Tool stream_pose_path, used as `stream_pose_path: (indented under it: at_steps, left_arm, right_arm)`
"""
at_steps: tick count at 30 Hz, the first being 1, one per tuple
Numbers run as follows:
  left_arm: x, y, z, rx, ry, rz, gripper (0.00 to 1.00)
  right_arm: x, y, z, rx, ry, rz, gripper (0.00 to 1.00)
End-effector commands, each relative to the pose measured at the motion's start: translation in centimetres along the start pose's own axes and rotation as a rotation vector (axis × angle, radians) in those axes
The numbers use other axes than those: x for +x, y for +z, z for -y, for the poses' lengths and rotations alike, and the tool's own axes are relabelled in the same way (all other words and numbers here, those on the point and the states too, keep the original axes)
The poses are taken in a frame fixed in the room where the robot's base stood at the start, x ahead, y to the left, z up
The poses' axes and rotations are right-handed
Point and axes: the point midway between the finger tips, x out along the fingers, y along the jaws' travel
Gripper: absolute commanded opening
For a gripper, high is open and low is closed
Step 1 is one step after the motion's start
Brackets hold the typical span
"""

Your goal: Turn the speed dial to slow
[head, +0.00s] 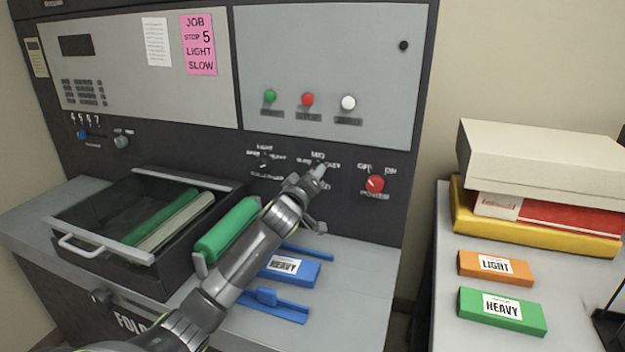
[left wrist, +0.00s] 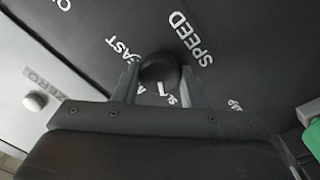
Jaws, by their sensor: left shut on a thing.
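The speed dial (left wrist: 158,68) is a round black knob on the dark panel, seen between the fingers in the left wrist view. My left gripper (left wrist: 158,82) is shut on it, one finger on each side. A white mark on the dial points down in that view, toward partly hidden letters beside "SL". "FAST" is printed at upper left and "SPEED" at upper right there. In the head view my left gripper (head: 318,173) covers the dial, below the "MED" label. My right gripper is not in view.
A red power knob (head: 375,184) sits just right of my gripper. Another selector (head: 263,163) is to its left. A pink note (head: 198,45) reads "JOB STOP 5 LIGHT SLOW".

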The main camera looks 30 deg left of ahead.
Motion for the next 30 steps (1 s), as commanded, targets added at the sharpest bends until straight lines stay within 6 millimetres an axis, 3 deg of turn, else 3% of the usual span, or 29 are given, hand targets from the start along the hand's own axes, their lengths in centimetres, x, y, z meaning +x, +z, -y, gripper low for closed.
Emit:
stream_pose_path:
  at_steps: [11, 12, 16, 25, 30]
  left_arm:
    - [0.0, 0.1, 0.0, -0.008, -0.001, 0.001, 0.15]
    - [0.0, 0.1, 0.0, -0.007, -0.001, 0.001, 0.43]
    - [0.0, 0.1, 0.0, -0.006, -0.001, 0.001, 0.59]
    - [-0.1, 0.0, 0.0, -0.005, 0.000, 0.000, 0.59]
    - [-1.1, 0.0, 0.1, -0.003, 0.000, 0.000, 0.59]
  right_arm:
    - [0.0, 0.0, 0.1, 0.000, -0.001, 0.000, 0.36]
    - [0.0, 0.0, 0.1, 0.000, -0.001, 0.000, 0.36]
    - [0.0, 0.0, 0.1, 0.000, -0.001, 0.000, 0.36]
    - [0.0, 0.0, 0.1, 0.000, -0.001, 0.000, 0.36]
    - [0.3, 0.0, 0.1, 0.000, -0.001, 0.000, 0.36]
